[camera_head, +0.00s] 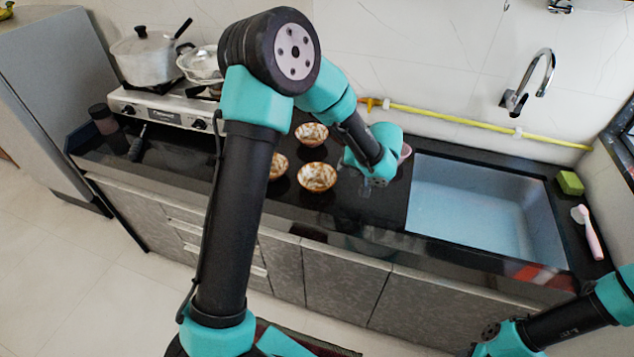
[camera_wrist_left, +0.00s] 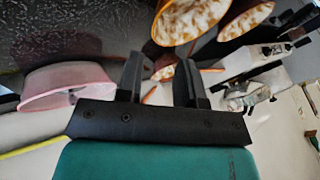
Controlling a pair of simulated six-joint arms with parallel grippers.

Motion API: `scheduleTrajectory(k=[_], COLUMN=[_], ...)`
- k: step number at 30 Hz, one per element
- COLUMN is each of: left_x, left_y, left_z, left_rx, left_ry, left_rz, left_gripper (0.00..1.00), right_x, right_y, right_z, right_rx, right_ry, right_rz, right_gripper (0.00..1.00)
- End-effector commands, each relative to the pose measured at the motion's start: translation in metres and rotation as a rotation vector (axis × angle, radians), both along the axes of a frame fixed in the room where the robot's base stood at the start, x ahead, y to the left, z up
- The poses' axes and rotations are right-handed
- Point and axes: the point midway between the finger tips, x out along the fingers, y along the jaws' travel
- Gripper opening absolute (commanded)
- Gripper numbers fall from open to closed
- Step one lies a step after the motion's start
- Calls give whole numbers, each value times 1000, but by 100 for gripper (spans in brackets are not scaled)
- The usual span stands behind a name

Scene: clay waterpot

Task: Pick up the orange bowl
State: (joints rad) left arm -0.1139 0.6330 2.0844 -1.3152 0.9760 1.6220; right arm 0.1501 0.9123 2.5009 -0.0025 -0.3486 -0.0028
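Three orange-brown bowls with white mottled insides sit on the dark counter in the head view: a front one (camera_head: 317,178), a back one (camera_head: 311,134), and one (camera_head: 278,166) partly hidden behind my left arm. My left gripper (camera_head: 366,190) is above the counter, right of the front bowl and apart from it; its fingers are hard to make out there. In the left wrist view my left gripper (camera_wrist_left: 160,70) is open, with its two black fingers apart and nothing held. Bowls show beyond the fingertips, the nearest-looking one (camera_wrist_left: 190,18) at the top. My right gripper is not in view.
A pink bowl (camera_wrist_left: 68,84) stands close by, mostly hidden behind my wrist in the head view. The sink (camera_head: 480,205) lies to the right, with a green sponge (camera_head: 569,182) and pink brush (camera_head: 588,232) beyond. A stove with pots (camera_head: 146,60) is at the left.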

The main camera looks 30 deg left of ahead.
Motion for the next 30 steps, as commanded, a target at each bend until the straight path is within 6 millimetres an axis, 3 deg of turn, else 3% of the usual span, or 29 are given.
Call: scheduleTrajectory(k=[9, 23, 30], left_x=[6, 7, 13], left_y=[26, 29, 43], left_z=[-40, -46, -70], left_rx=[0, 0, 0], left_ry=[1, 1, 3], left_rz=[0, 0, 1], left_gripper=[34, 34, 34], right_x=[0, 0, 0], right_y=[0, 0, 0], right_z=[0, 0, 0], right_rx=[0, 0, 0], right_ry=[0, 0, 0], right_rz=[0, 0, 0], right_gripper=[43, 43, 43])
